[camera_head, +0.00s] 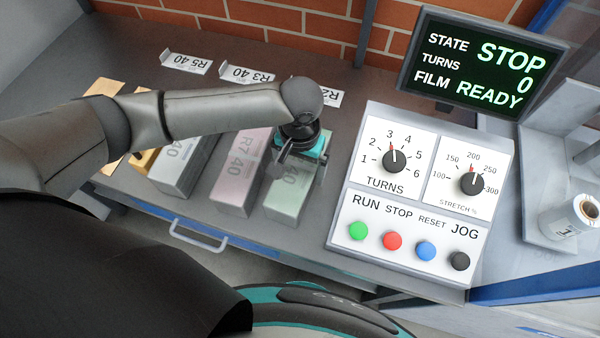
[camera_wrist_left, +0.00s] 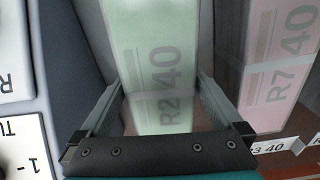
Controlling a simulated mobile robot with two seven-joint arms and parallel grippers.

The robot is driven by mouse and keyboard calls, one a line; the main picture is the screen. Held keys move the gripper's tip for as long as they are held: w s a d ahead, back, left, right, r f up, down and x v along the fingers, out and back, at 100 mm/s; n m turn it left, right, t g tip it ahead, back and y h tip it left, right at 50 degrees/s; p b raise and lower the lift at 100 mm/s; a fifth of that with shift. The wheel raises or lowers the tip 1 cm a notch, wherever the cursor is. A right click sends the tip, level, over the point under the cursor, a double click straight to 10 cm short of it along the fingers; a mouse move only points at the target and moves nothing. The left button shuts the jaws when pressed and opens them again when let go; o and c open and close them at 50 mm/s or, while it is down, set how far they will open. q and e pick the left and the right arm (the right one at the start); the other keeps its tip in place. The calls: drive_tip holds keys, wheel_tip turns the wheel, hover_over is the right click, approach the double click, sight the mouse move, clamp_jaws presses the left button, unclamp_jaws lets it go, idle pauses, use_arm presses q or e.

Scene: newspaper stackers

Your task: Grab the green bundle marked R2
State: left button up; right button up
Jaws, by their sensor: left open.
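The pale green bundle (camera_head: 287,196) stands on the table at the right end of a row of bundles. In the left wrist view its face reads "R2 40" and the bundle (camera_wrist_left: 150,60) lies between my two fingers. My left gripper (camera_head: 297,165) is over the bundle's far part and hides some of it. In the left wrist view the left gripper (camera_wrist_left: 172,100) is open, with one finger along each side of the bundle. I cannot tell whether the fingers touch it. My right gripper is not in view.
A pink R7 bundle (camera_head: 239,175) stands close to the left of the green one. A grey bundle (camera_head: 183,165) stands further left. The control panel (camera_head: 420,195) is close on the right. Label cards, including R3 (camera_head: 247,75), lie at the back.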

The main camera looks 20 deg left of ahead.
use_arm(q)
wheel_tip(320, 180, down, 2)
drive_tip(key=shift+f, duration=0.2)
clamp_jaws()
drive_tip(key=shift+w+r, duration=0.1)
drive_tip(key=shift+w, duration=0.05)
idle(0.8)
